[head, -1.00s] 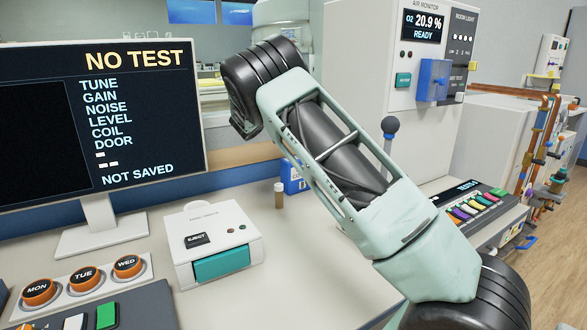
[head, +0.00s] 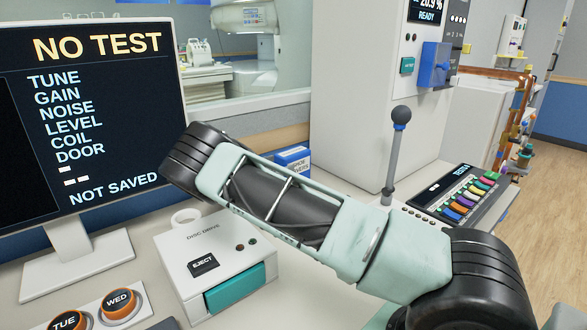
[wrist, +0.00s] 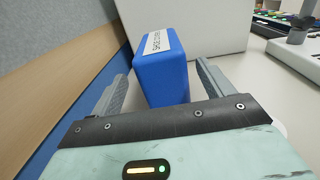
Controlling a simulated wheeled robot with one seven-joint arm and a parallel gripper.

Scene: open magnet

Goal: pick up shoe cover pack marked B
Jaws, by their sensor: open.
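A blue shoe cover pack (wrist: 161,82) with a white label on top stands upright on the counter in the wrist view. The label reads as shoe covers; I cannot make out a letter B. In the head view the pack (head: 294,161) shows behind my arm, partly hidden by it. My gripper (wrist: 162,72) is open, with one grey finger on each side of the pack. The pack's near part lies between the fingers, and I see gaps on both sides. My gripper is hidden in the head view.
A wood-trimmed wall (wrist: 60,75) runs close along the left in the wrist view. The white monitor cabinet (head: 365,90) stands behind the pack. A disc drive box (head: 205,262), a lever (head: 395,150) and a button panel (head: 455,200) stand around my arm.

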